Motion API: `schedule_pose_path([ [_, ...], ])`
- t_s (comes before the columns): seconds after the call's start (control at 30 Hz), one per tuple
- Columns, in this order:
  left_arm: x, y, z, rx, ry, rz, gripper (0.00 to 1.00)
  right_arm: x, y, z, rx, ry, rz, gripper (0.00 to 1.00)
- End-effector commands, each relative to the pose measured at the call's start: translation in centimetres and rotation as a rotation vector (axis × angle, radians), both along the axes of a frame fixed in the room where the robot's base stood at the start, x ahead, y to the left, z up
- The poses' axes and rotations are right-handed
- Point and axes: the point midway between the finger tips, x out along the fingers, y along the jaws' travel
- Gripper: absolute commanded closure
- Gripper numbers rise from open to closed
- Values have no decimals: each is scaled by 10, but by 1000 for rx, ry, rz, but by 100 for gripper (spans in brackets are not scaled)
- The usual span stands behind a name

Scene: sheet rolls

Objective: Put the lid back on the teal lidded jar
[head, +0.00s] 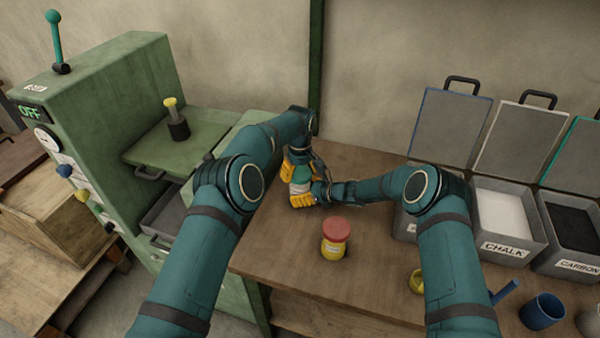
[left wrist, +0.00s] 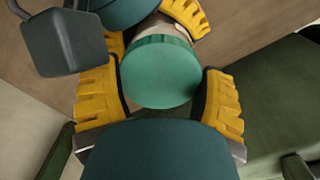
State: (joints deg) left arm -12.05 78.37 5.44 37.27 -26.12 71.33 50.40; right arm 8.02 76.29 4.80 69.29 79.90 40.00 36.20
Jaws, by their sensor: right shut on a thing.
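The teal lidded jar (head: 300,188) is held above the wooden table, with a pale body under a teal lid (head: 301,174). In the left wrist view the round teal lid (left wrist: 160,72) sits over the pale body (left wrist: 168,28); I cannot tell whether it is fully seated. My right gripper (head: 303,198) is shut on the jar's body, and one of its yellow fingers shows at the top of the left wrist view. My left gripper (left wrist: 162,98) has its yellow fingers on either side of the lid, with a narrow gap at the right finger, and looks open.
A yellow jar with a red lid (head: 335,238) stands in front of the grippers. A yellow round piece (head: 416,282) and a blue cup (head: 541,311) are at the right. Bins marked chalk (head: 508,250) and carbon (head: 577,266) stand behind. A green machine (head: 110,90) is at left.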

Motion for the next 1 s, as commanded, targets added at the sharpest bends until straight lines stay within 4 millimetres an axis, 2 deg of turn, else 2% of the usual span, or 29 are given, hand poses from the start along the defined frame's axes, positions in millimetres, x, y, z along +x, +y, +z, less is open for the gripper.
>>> schedule_pose_path([
  [0.03,0,0,0,0,0,0,71,0,0,0,0,0,0,100],
  [0.07,0,0,0,0,0,0,18,0,0,0,0,0,0,100],
  [0.1,0,0,0,0,0,0,4,0,0,0,0,0,0,100],
  [0.13,0,0,0,0,0,0,0,0,0,0,0,0,0,100],
  [0.47,0,0,4,0,-1,0,0,0,0,0,0,0,0,100],
  [0.8,0,0,42,0,-1,0,0,0,0,0,0,0,0,100],
  [1.0,0,0,46,0,0,0,0,0,0,0,0,0,0,100],
])
